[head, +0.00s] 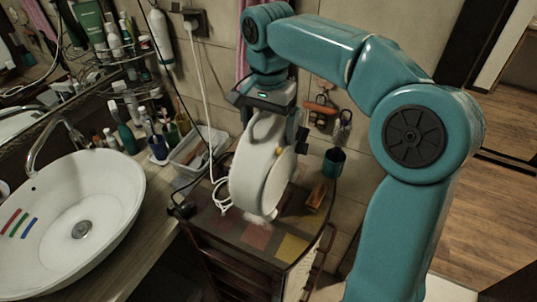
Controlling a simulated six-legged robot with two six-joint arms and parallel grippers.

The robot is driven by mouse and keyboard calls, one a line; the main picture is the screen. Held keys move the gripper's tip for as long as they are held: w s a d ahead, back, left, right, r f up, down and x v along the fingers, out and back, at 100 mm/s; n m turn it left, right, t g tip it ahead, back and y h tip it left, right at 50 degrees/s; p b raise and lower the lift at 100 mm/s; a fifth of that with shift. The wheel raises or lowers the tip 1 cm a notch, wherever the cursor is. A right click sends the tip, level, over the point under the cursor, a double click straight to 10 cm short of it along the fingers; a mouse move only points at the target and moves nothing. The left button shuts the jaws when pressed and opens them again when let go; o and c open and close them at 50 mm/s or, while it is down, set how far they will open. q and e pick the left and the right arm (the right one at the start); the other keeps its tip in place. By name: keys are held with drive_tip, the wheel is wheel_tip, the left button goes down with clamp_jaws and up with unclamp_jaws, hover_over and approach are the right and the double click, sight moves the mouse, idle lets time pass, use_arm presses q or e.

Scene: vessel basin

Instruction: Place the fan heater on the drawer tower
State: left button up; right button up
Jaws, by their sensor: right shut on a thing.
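The white, rounded fan heater (258,178) hangs upright below my right gripper (272,118), which is shut on its top. The drawer tower (240,228) has a dark top with coloured square patches and stands below the heater. The heater's lower end is over the middle of that top. I cannot tell whether it touches the top or is slightly above it. The heater hides part of the tower's top. My left gripper is not in view.
A teal cup (333,162) and a wooden brush (316,196) are on the tower's right side. A white cable (220,195) lies at its left. A clear tray (198,150), bottles (126,138) and a white basin (70,215) are further left.

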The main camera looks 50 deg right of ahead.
wheel_tip(320, 180, down, 8)
drive_tip(key=o, duration=1.7)
drive_tip(key=shift+f, duration=0.2)
drive_tip(key=shift+s, duration=0.2)
drive_tip(key=shift+d+r, duration=0.1)
drive_tip(key=shift+r, duration=0.05)
